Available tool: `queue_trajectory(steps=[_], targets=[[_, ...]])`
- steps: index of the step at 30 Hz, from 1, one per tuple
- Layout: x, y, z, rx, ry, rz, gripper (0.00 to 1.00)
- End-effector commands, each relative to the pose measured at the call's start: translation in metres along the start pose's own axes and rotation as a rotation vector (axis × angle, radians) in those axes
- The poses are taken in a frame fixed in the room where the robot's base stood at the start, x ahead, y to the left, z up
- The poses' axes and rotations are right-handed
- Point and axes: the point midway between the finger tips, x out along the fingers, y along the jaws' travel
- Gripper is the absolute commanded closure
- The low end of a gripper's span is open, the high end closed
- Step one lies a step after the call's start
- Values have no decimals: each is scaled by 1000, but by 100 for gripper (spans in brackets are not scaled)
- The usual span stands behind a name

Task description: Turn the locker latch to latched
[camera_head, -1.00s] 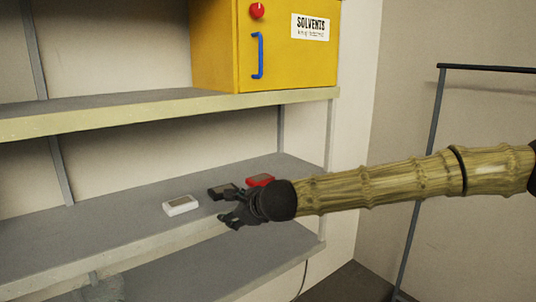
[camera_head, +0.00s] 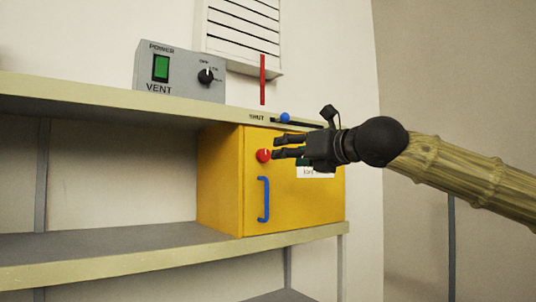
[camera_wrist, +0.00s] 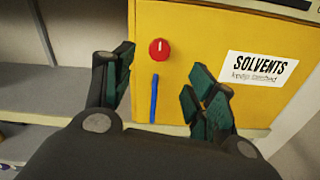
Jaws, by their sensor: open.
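The yellow solvents locker (camera_head: 222,190) stands on the shelf, its door shut in the head view. Its latch is a round red knob (camera_head: 263,156) on the door, above the blue handle (camera_head: 263,199). In the wrist view the red knob (camera_wrist: 159,49) carries a pale mark near its top and lies beyond and between my fingers, with the blue handle (camera_wrist: 154,98) below it. My gripper (camera_head: 277,147) is open and empty, pointing left at the door. In the wrist view my gripper (camera_wrist: 162,93) shows its two dark green fingertips spread apart, not touching the knob.
Above the locker, a shelf edge (camera_head: 100,103) carries a blue-knobbed slider (camera_head: 285,117) marked SHUT. A grey VENT box (camera_head: 180,77) with a green switch and dial stands on that shelf. A louvred vent with a red lever (camera_head: 263,80) is on the wall.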

Motion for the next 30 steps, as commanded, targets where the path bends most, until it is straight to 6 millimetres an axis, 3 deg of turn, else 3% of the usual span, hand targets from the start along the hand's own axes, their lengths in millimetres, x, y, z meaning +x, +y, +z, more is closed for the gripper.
queue_trajectory(steps=[15,21,30], targets=[[80,3,1,-2,3,3,44],[93,2,0,-2,1,3,44],[95,2,-1,-3,1,3,44]])
